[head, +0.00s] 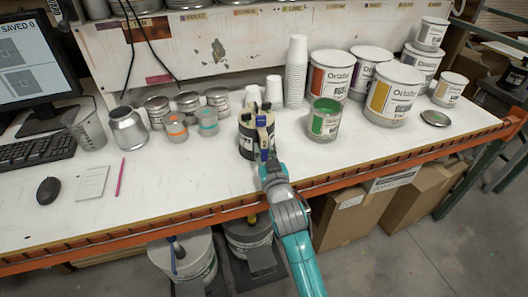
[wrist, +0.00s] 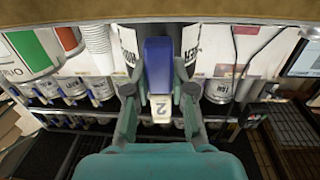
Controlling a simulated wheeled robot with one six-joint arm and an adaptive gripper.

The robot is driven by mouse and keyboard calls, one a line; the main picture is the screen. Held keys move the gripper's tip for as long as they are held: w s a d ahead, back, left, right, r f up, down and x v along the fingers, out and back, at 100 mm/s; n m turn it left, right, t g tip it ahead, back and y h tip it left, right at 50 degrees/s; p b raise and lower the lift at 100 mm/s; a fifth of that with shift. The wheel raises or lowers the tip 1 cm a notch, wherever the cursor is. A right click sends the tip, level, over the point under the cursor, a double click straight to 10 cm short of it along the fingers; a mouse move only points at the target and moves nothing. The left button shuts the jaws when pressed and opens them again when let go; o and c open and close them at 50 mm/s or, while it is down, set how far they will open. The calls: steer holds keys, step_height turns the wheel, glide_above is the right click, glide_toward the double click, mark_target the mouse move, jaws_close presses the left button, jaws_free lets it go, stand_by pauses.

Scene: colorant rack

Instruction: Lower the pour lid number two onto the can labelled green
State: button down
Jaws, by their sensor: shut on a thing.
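My gripper (head: 264,155) is shut on the blue handle (wrist: 158,62) of the pour lid. A white tag with the number 2 (wrist: 162,107) shows between the fingers in the wrist view. In the head view, a dark can (head: 246,149) with a pale label stands at the bench's front, directly behind and around the handle. Black lettering on white shows on both sides of the handle in the wrist view; the right label (wrist: 191,48) seems to read green. The lid's underside and the can's rim are hidden, so I cannot tell whether they touch.
A can with a green top (head: 325,118) stands to the right, with larger paint cans (head: 393,92) behind it. Stacked white cups (head: 296,70) stand behind the dark can. Small jars (head: 207,121) and a metal bottle (head: 128,128) are left. The front strip of bench is mostly clear.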

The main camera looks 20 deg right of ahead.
mark_target(264, 134)
steer(key=shift+r, duration=0.25)
steer(key=shift+r, duration=5.7)
